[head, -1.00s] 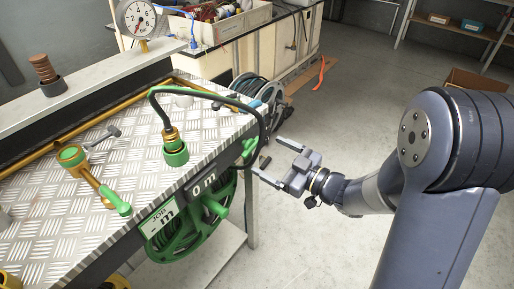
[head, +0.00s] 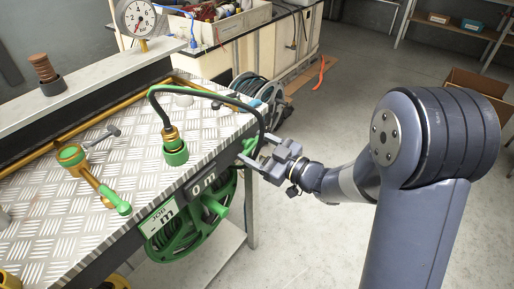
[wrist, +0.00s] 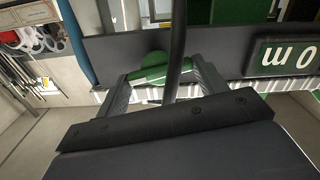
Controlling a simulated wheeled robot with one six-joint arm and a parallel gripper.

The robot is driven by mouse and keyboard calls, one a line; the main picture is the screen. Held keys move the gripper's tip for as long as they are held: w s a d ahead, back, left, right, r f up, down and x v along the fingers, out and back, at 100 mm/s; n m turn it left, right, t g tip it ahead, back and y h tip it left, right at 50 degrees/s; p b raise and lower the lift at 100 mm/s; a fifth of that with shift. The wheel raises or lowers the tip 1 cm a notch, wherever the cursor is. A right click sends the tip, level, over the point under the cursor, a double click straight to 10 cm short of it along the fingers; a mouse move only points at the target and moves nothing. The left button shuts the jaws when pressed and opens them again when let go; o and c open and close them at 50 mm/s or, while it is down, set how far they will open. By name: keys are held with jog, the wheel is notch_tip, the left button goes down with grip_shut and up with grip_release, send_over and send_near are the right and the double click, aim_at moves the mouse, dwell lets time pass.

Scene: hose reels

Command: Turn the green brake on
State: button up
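The green brake (head: 249,145) is a small green part at the right end of the bench's front edge, beside the "0 m" display. It also shows in the wrist view as a rounded green part (wrist: 150,68) with the black hose crossing in front of it. My gripper (head: 257,148) is open, with its fingers on either side of the brake. In the wrist view the fingers (wrist: 160,80) are apart with the green part between and beyond them. I cannot tell whether they touch it. The green hose reel (head: 195,225) hangs below the bench edge.
The black hose (head: 225,97) arches over the bench corner to a green and brass nozzle (head: 174,150). The "0 m" display (head: 203,186) and a "JOB" sign (head: 162,220) are on the front edge. A brass-and-green valve (head: 72,157) lies left.

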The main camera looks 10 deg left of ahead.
jog(key=c, duration=0.4)
jog(key=shift+r+m+p, duration=0.1)
jog(key=shift+m+p, duration=0.4)
jog(key=shift+m, duration=0.1)
jog(key=shift+c, duration=0.4)
jog(key=shift+o, duration=0.2)
jog(key=shift+m, duration=0.8)
jog(key=shift+c, duration=0.2)
jog(key=o, duration=1)
jog(key=v, duration=1)
jog(key=shift+d+p, duration=0.3)
jog(key=shift+d, duration=0.1)
jog(key=shift+s, duration=0.1)
